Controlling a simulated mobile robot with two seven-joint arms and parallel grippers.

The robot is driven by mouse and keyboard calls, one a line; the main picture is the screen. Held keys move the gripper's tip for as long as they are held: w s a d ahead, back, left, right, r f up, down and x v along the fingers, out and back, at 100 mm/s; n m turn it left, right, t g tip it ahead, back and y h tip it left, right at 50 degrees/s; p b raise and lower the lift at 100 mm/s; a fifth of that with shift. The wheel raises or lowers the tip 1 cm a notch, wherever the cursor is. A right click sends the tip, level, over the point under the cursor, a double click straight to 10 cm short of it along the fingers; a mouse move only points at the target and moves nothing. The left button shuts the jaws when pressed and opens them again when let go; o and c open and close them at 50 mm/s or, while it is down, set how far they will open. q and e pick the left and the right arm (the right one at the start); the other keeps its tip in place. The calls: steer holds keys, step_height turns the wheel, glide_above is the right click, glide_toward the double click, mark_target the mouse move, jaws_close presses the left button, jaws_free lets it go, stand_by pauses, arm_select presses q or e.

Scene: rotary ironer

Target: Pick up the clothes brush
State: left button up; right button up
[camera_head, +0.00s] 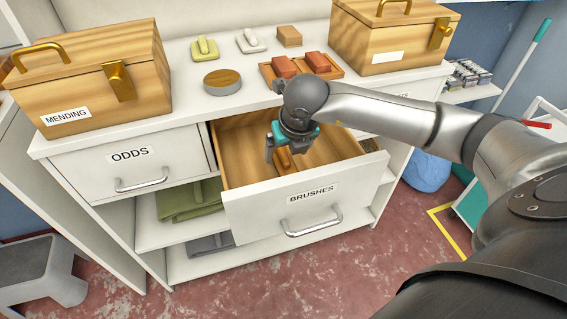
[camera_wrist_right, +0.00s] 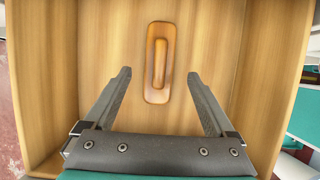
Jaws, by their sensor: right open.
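The clothes brush (camera_wrist_right: 160,62) is a brown wooden brush with a raised grip along its top. It lies on the floor of the open drawer labelled BRUSHES (camera_head: 313,193). In the head view the brush (camera_head: 283,160) shows partly, beside my gripper. My right gripper (camera_wrist_right: 160,78) points down into the drawer, open and empty. In the wrist view its fingers stand on either side of the brush's lower end, with gaps on both sides. In the head view the gripper (camera_head: 277,152) hides part of the drawer. My left gripper is not in view.
The drawer's side walls and front panel surround the gripper. On the counter above are a mending box (camera_head: 90,80), another wooden box (camera_head: 385,40), a round tin (camera_head: 222,82) and a tray with two red-brown blocks (camera_head: 301,68). The ODDS drawer (camera_head: 130,162) is shut.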

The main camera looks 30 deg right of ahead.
mark_target(285, 157)
steer(key=b+x, duration=0.1)
steer(key=x, duration=0.2)
steer(key=shift+a, duration=0.1)
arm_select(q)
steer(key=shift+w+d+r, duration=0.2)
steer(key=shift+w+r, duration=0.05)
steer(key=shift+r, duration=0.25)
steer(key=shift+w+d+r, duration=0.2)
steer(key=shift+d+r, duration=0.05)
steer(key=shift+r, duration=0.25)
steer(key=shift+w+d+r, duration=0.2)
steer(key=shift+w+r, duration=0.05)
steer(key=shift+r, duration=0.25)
arm_select(e)
steer(key=shift+w+f, duration=0.2)
steer(key=shift+f, duration=0.25)
steer(key=shift+c, duration=0.2)
jaws_close()
steer(key=shift+r, duration=0.1)
